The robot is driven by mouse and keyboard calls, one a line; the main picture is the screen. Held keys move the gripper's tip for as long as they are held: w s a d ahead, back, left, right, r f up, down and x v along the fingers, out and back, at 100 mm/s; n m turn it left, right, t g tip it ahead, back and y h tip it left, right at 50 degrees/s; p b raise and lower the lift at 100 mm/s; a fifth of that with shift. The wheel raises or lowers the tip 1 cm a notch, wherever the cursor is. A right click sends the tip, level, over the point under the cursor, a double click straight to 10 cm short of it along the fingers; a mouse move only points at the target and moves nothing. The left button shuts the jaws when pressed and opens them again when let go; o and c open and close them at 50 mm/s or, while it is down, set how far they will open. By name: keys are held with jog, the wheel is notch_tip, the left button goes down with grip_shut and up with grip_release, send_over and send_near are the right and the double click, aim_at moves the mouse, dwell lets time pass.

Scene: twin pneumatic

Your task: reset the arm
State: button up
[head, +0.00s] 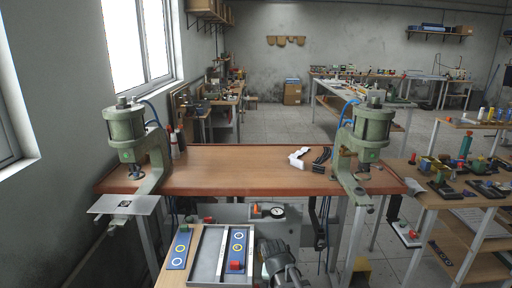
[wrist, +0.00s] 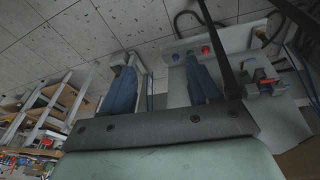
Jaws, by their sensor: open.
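My gripper (wrist: 160,72) shows in the wrist view with its two blue fingers wide apart and nothing between them. Grey machine parts and cables appear beyond the fingertips. In the head view a dark grey part of my arm shows at the bottom middle, in front of the bench; the fingers cannot be made out there. Two green pneumatic presses stand on the wooden bench (head: 235,170), the left press (head: 126,133) and the right press (head: 372,130) at its two ends. A white part (head: 298,156) lies on the bench near the right press, beside black pieces.
A tray (head: 208,253) in front of the bench holds blue strips with rings and a red block (head: 236,266). A gauge (head: 277,212) sits on the grey panel. A side table (head: 432,200) at the right is crowded. The bench middle is clear.

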jog(key=s+d+f+n+g, duration=0.1)
jog(key=s+d+f+g, duration=0.15)
jog(key=s+f, duration=0.7)
jog(key=s+d+f+g, duration=0.2)
jog(key=s+d+f, duration=0.3)
jog(key=f, duration=0.8)
jog(key=s+f+g, duration=0.1)
jog(key=s+f, duration=0.3)
jog(key=s, duration=0.3)
jog(key=s+d+f+g+y, duration=0.1)
jog(key=s+f, duration=0.3)
jog(key=s, duration=0.4)
jog(key=s+f+n+g, duration=0.1)
jog(key=s+f, duration=0.3)
jog(key=s, duration=0.4)
jog(key=shift+d+g+y, duration=0.25)
jog(key=shift+g+y, duration=0.05)
jog(key=shift+g, duration=0.45)
